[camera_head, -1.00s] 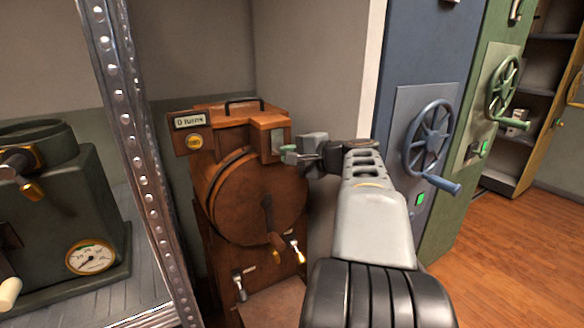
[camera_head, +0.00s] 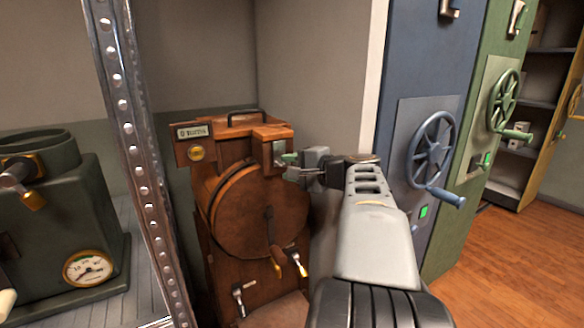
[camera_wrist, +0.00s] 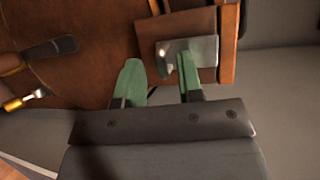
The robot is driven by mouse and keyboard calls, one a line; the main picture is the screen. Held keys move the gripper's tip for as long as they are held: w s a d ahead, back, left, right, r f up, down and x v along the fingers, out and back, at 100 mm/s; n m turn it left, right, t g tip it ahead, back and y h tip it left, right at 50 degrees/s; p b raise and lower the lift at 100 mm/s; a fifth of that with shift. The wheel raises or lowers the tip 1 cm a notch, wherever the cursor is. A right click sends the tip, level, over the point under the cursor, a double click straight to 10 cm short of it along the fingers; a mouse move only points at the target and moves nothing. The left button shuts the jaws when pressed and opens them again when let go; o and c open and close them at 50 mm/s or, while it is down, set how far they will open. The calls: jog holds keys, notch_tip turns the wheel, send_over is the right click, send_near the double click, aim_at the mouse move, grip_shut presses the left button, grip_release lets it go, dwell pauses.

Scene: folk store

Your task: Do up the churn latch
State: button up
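The churn (camera_head: 235,215) is a brown wooden drum in a wooden housing, left of the arm in the head view. A small metal latch plate (camera_head: 279,153) is on the housing's upper right. It also shows in the wrist view as a shiny plate (camera_wrist: 206,48) on a wooden block. My gripper (camera_head: 288,160) is at this plate. In the wrist view my gripper (camera_wrist: 158,75) has its two green fingers apart, with nothing clearly held between them. The right finger overlaps the plate; I cannot tell whether it touches. Part of the latch is hidden behind that finger.
A crank handle (camera_head: 277,262) is on the drum's front. A metal shelf post (camera_head: 133,130) and a green machine with a gauge (camera_head: 89,268) stand at left. Blue (camera_head: 430,70) and green cabinets with handwheels stand close at right. Open wooden floor lies further right.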

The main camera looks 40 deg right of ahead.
jog(key=p+v, duration=0.2)
jog(key=v, duration=1.1)
jog(key=shift+s, duration=0.4)
jog(key=shift+d, duration=0.1)
